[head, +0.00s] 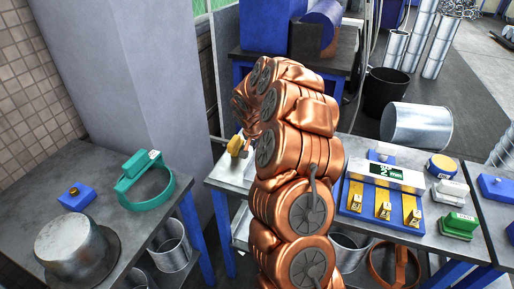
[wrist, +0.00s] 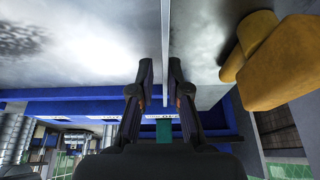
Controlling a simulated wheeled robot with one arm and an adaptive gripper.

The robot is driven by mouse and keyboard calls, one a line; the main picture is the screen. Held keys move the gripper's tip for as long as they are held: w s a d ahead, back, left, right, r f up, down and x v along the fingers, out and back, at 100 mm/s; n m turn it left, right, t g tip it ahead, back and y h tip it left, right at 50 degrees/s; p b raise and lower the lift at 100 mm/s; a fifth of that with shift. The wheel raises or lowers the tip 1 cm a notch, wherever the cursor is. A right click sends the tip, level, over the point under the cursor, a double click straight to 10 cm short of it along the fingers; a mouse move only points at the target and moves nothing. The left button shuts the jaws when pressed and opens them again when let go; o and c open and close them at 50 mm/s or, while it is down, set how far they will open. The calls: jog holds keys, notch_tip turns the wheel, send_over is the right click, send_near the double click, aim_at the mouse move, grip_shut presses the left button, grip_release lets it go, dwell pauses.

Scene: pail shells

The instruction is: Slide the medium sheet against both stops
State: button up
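My gripper (wrist: 160,66) shows in the wrist view with its two dark fingers apart. A thin pale upright edge (wrist: 165,40) runs between the fingertips, with a visible gap on each side; I cannot tell what it belongs to. A grey mottled metal surface (wrist: 80,45) fills the upper left, and I cannot tell if it is the medium sheet or the bench. A yellow block (wrist: 285,65), possibly a stop, is right of the fingers. In the head view my copper arm hides the gripper and most of this work area; a yellow piece (head: 236,144) shows left of it.
A blue fixture (head: 385,200) with yellow pieces and a display reading 2 stands on the bench right of my arm. A left bench holds a metal pail (head: 72,246), teal ring (head: 150,184) and blue block (head: 76,197).

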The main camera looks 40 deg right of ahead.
jog(key=o, duration=0.3)
jog(key=shift+o, duration=0.5)
jog(key=shift+a, duration=0.1)
jog(key=v, duration=1.2)
